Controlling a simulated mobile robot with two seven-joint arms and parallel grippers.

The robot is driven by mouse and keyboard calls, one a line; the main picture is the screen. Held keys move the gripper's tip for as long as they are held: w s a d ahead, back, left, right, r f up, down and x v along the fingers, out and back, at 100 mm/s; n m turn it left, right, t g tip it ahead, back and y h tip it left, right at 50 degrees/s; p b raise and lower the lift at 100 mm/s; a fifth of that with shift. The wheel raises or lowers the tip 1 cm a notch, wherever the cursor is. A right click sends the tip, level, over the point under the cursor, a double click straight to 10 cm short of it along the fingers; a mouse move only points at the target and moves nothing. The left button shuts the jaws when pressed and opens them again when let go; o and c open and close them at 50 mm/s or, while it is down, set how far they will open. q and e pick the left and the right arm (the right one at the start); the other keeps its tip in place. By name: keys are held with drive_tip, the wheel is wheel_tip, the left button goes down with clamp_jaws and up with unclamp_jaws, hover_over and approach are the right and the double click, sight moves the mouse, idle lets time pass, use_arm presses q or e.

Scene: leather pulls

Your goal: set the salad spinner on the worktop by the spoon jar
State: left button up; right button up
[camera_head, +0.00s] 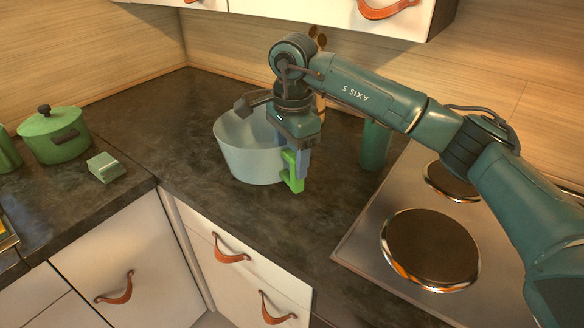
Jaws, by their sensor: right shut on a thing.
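Brown spoon heads (320,41) show behind my right arm, just right of and behind the spinner. The spoon jar below them is mostly hidden by the arm. My left gripper is not in view.
A green canister (375,146) stands right of the spinner. The hob (355,240) with round plates is at the right. A green pot (55,135) and a small green block (106,167) are on the left. The worktop in front of the spinner is clear.

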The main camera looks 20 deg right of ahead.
sight(291, 173)
drive_tip(key=shift+f+p, duration=0.3)
drive_tip(key=shift+f, duration=2.1)
drive_tip(key=o, duration=1.3)
drive_tip(key=shift+r, duration=0.1)
drive_tip(key=r, duration=0.4)
drive_tip(key=r+b, duration=0.1)
drive_tip(key=r, duration=0.7)
drive_tip(key=shift+s+b, duration=0.25)
drive_tip(key=shift+b, duration=0.1)
drive_tip(key=shift+f, duration=0.1)
